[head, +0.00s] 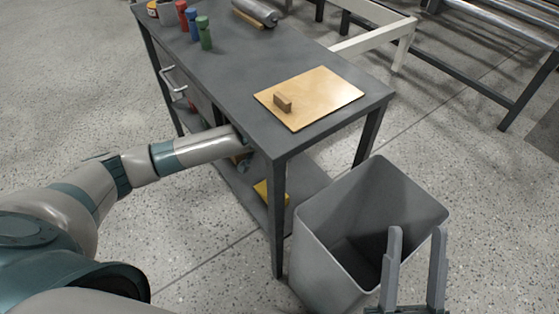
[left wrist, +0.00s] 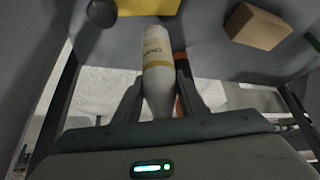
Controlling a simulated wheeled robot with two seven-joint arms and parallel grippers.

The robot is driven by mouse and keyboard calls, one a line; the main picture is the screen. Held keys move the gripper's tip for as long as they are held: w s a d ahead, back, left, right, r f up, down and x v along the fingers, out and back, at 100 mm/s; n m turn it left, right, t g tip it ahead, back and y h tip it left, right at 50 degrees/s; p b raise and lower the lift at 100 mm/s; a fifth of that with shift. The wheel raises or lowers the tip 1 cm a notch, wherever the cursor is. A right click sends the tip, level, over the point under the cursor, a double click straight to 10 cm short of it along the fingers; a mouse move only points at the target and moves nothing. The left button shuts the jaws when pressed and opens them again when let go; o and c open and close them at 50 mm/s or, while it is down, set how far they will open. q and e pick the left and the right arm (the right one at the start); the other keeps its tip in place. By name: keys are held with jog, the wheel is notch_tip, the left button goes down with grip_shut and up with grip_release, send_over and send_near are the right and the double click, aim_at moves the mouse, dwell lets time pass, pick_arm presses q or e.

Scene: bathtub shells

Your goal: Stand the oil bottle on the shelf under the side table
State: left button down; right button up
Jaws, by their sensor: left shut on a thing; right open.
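The oil bottle (left wrist: 157,70), white with a pale yellow band and lettering, is between the fingers of my left gripper (left wrist: 158,92) in the left wrist view. The gripper is shut on it. In the head view my left arm reaches in under the top of the dark grey side table (head: 232,90), and the bottle cannot be made out clearly there. The table's lower shelf (head: 306,178) shows below. I cannot tell whether the bottle touches the shelf. My right gripper (head: 417,232) is open and empty in front of the grey bin.
A yellow thing (head: 264,192) lies on the shelf; it also shows in the left wrist view (left wrist: 148,6), with a wooden block (left wrist: 256,26) and a dark round thing (left wrist: 102,12). An orange-and-black thing (left wrist: 186,82) is beside the bottle. A bin (head: 325,245) stands by the table leg.

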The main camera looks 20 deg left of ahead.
pick_arm(q)
notch_tip(320, 180, down, 4)
jog(key=shift+r+b, duration=0.2)
jog(key=shift+b, duration=0.55)
jog(key=shift+r, duration=0.1)
pick_arm(e)
jog(key=d+r+t, duration=0.1)
jog(key=r+t, duration=0.1)
jog(key=r, duration=0.1)
jog(key=shift+d, duration=0.4)
pick_arm(q)
jog(key=c, duration=1.1)
grip_release()
pick_arm(e)
jog(key=shift+f, duration=0.15)
